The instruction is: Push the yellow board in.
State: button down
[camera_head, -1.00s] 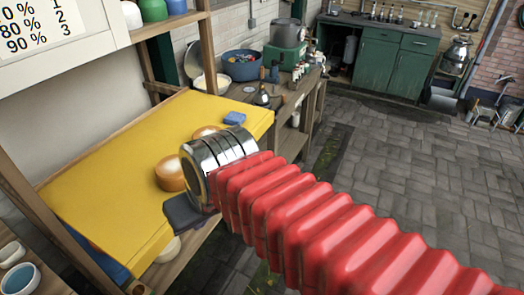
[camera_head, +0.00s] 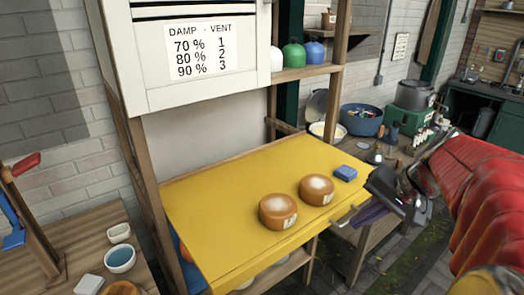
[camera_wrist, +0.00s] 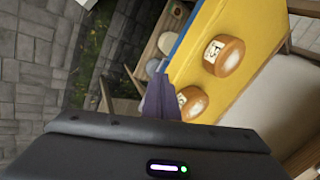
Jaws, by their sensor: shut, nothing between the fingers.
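The yellow board (camera_head: 225,195) lies in the wooden shelf frame in the head view and juts out toward the front. Two round orange-brown cheeses (camera_head: 278,211) (camera_head: 316,189) and a small blue block (camera_head: 346,173) rest on it.
Wooden shelf posts (camera_head: 135,150) flank the board, and a white cabinet with a damp-vent sign (camera_head: 200,52) hangs above. A side table (camera_head: 60,245) with bowls stands at left. A workbench with a blue tub (camera_head: 361,120) stands at right. Paved floor (camera_wrist: 30,80) lies in front.

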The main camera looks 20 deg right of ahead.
jog(key=s+d+m+t, duration=0.2)
jog(key=d+m, duration=0.2)
jog(key=d, duration=0.9)
jog(key=shift+s+d+r+t, duration=0.2)
jog(key=shift+s+r+t, duration=0.05)
jog(key=shift+s+t, duration=0.1)
jog(key=shift+w+a+f, duration=0.1)
jog(key=w+a+r+x, duration=0.1)
jog(key=x, duration=1.2)
jog(key=shift+w+r, duration=0.2)
jog(key=shift+w, duration=0.05)
jog(key=shift+d, duration=0.1)
